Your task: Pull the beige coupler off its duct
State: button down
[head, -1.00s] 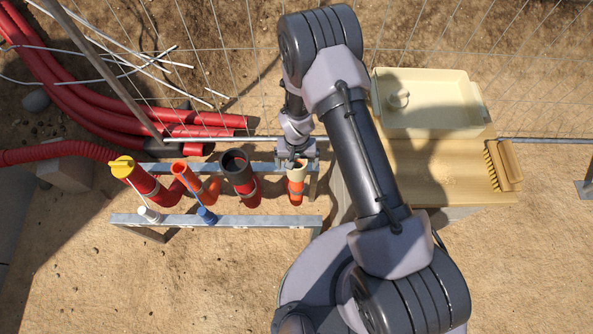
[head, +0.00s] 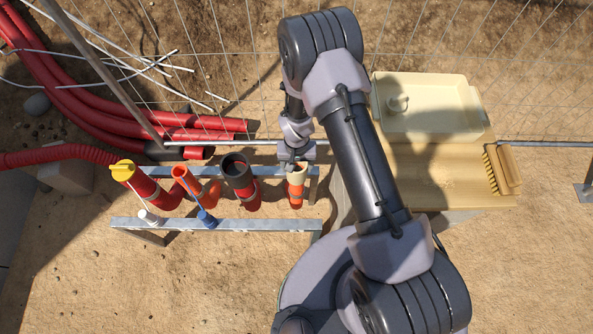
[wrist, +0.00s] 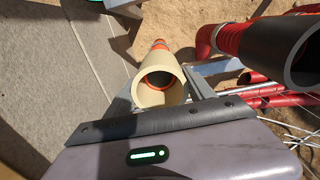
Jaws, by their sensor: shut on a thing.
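The beige coupler (head: 298,172) sits at the upper end of the rightmost duct, an orange one with a pale band (head: 296,192). In the wrist view the coupler (wrist: 171,72) faces me with its round open mouth, and the orange duct (wrist: 160,45) runs away behind it, in line with it. My gripper (head: 296,162) is shut on the coupler, with one finger on each side; the wrist view shows the gripper (wrist: 160,90) around it too. My wrist hides part of the coupler in the head view. How far the coupler overlaps the duct cannot be told.
A black-mouthed red duct (head: 237,180) stands close to the left. Further left are an orange duct (head: 190,185) and a yellow-capped one (head: 122,170). A metal rail (head: 220,223) runs in front. A wooden table (head: 440,180) with a cream bin (head: 425,130) and a brush (head: 503,168) is at right.

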jog(key=shift+r, duration=0.45)
notch_tip(320, 180, up, 7)
jog(key=p, duration=0.5)
jog(key=shift+r, duration=0.15)
jog(key=c, duration=1)
grip_release()
jog(key=shift+c, duration=0.2)
grip_shut()
